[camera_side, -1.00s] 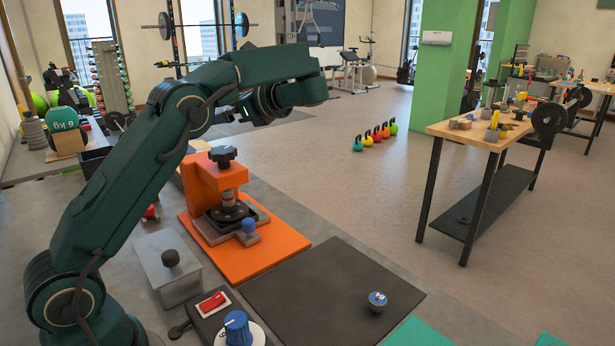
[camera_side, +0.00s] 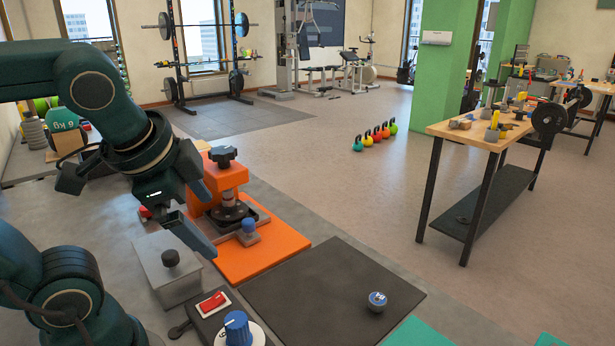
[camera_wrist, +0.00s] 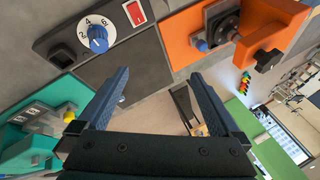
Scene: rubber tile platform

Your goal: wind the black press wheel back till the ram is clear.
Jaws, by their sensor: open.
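The orange press (camera_side: 232,177) stands on an orange base plate. Its black press wheel (camera_side: 222,156) sits on top of the frame, and the wheel also shows in the wrist view (camera_wrist: 267,60). The grey ram (camera_side: 228,197) hangs below the head, over a black round part; I cannot tell whether they touch. My gripper (camera_side: 208,226) is open and empty, left of the press and lower than the wheel in the side view. In the wrist view its fingers (camera_wrist: 160,73) are spread, with the wheel off to the upper right, outside them.
A blue-knobbed part (camera_side: 249,228) sits at the press's front. A grey box with a black knob (camera_side: 170,258), a red switch (camera_side: 212,301) and a blue dial (camera_side: 237,328) stand nearby. A dark mat (camera_side: 330,290) is mostly clear, with a small blue-topped item (camera_side: 377,301) on it.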

